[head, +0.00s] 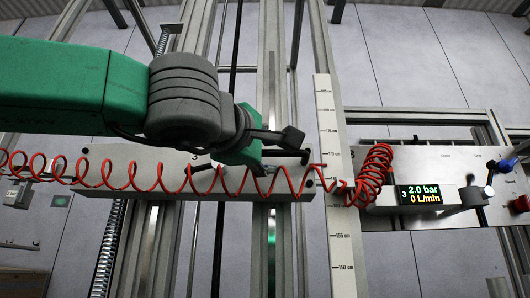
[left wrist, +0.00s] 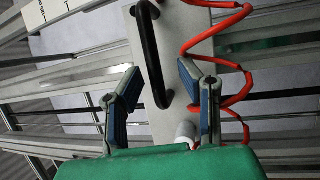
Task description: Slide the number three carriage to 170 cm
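The number three carriage (head: 120,163) is a long grey bar marked 3, lying across the upright rails in the head view. Its grey plate (left wrist: 190,62) with a black bar handle (left wrist: 152,50) shows in the left wrist view. My left gripper (head: 275,150) is over the right part of the carriage. In the left wrist view, the gripper (left wrist: 163,100) is open, its two blue-padded fingers apart on either side of the handle's lower part, with gaps. A white centimetre scale (head: 342,252) stands right of the carriage; the carriage's exact reading is unclear. My right gripper is out of view.
A red coiled hose (head: 130,178) runs in front of the carriage to a panel (head: 430,160) at the right. The panel's display (head: 419,194) reads 3, 2.0 bar, 0 L/min. A metal spring (head: 107,250) and upright rails stand behind.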

